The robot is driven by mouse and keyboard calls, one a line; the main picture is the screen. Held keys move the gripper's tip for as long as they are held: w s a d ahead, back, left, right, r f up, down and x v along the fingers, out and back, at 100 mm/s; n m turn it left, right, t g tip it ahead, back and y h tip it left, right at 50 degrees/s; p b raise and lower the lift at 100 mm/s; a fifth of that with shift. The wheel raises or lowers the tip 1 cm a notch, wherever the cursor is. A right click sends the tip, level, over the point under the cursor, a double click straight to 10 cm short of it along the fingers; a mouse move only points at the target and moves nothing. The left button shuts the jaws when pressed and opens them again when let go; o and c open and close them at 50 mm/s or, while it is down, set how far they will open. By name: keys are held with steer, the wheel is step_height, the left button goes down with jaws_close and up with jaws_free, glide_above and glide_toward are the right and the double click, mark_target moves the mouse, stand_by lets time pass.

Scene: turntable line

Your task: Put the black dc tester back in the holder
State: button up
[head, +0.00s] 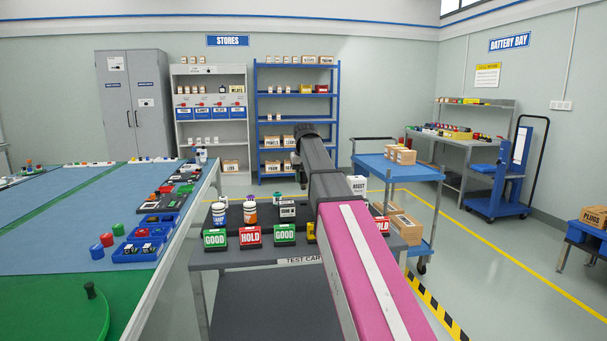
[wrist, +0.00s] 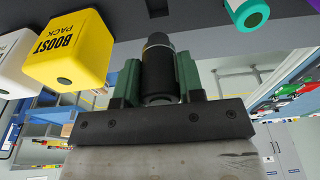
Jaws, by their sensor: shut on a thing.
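In the wrist view, my gripper (wrist: 158,82) has green fingers shut on the black dc tester (wrist: 158,58), a dark cylinder with a grey band. The tester points toward a dark grey panel (wrist: 215,18). A darker opening (wrist: 157,8) shows in the panel just beyond the tester's tip. It may be the holder, but I cannot tell, nor whether tip and opening touch. In the head view my own arm hides the gripper and the tester.
A yellow boost pack (wrist: 67,50), a white block (wrist: 14,62) and a green-ended cylinder (wrist: 248,14) flank the tester. In the head view, the test cart (head: 262,258) carries bottles and GOOD and HOLD signs. A blue-topped table (head: 70,215) stands left.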

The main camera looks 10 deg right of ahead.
steer(key=shift+f, duration=2.7)
steer(key=shift+f, duration=1.3)
steer(key=o, duration=1.1)
steer(key=shift+c, duration=0.2)
steer(key=shift+r, duration=0.1)
